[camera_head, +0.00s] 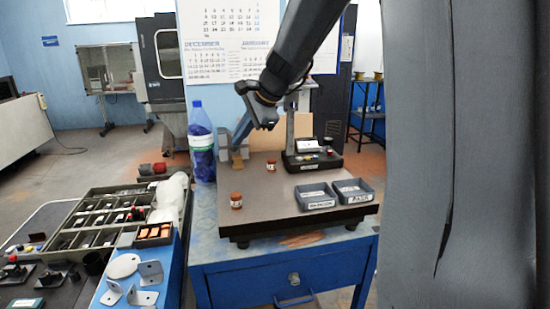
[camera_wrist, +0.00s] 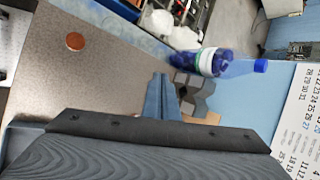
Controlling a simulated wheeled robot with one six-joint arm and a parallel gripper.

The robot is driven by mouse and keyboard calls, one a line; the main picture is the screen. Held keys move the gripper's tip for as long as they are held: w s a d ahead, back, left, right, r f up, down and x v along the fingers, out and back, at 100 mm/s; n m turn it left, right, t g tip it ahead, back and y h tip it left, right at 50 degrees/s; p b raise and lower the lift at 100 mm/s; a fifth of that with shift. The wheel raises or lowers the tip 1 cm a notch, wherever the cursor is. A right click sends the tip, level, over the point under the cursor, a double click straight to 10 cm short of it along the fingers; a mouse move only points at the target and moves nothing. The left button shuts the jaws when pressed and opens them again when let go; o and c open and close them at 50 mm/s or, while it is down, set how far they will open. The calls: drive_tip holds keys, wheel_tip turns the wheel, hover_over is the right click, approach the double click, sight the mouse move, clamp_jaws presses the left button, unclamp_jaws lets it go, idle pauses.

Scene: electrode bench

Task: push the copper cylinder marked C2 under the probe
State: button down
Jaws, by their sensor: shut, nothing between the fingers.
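Two short copper cylinders with pale labels stand upright on the dark bench plate (camera_head: 290,222). One cylinder (camera_head: 236,200) is near the plate's left front, the other (camera_head: 271,165) farther back, nearer the probe stand (camera_head: 312,160). The markings are too small to read, so I cannot tell which is C2. My gripper (camera_head: 238,146) is shut and empty above the plate's back left, apart from both cylinders. In the wrist view its closed fingers (camera_wrist: 160,84) point away, and one copper cylinder (camera_wrist: 75,41) shows at upper left. The probe's tip cannot be made out.
Two grey labelled trays, left (camera_head: 316,197) and right (camera_head: 352,191), stand at the plate's right front. A blue bottle (camera_head: 202,150) stands beyond the plate's left edge. A sectioned parts case (camera_head: 100,220) lies at left. The plate's middle is clear.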

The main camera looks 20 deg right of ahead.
drive_tip(key=s+d+f+m+t+h+p, duration=0.25)
drive_tip(key=s+d+m+h, duration=0.55)
drive_tip(key=m, duration=1.4)
drive_tip(key=y+b, duration=0.2)
drive_tip(key=b, duration=0.5)
approach(272, 166)
wheel_tip(272, 166, down, 4)
drive_tip(key=shift+s+d+f, duration=0.1)
drive_tip(key=shift+s+d, duration=0.05)
drive_tip(key=shift+s, duration=0.05)
drive_tip(key=shift+w+d, duration=0.2)
drive_tip(key=shift+w, duration=0.9)
drive_tip(key=shift+w+d+p, duration=0.15)
drive_tip(key=shift+w+p, duration=0.3)
drive_tip(key=shift+w, duration=0.4)
